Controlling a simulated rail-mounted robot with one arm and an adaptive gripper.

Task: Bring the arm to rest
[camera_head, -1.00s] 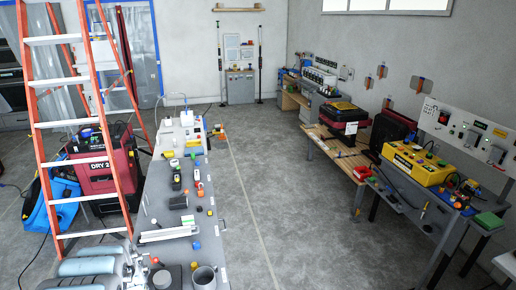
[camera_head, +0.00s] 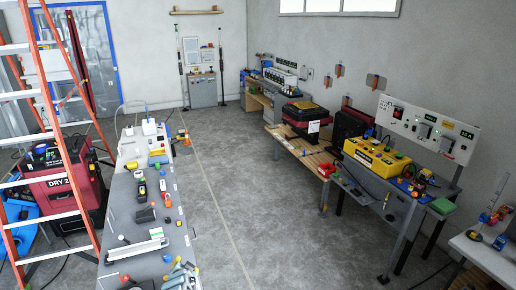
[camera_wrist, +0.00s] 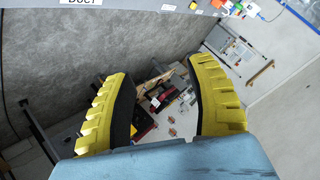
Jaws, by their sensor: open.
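My gripper (camera_wrist: 163,105) shows in the wrist view as two yellow ribbed fingers with dark inner pads. The fingers stand wide apart and nothing is held between them. Beyond the gap, the wooden bench and the red and black cases show small and tilted. The grey floor fills the left of the wrist view. In the head view the gripper and its fingers are not seen.
A long grey table (camera_head: 158,205) with several small items runs along the left. An orange ladder (camera_head: 62,130) and a red dryer (camera_head: 62,185) stand left of it. A wooden bench (camera_head: 303,153) and yellow unit (camera_head: 375,160) line the right. The floor (camera_head: 255,215) between is clear.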

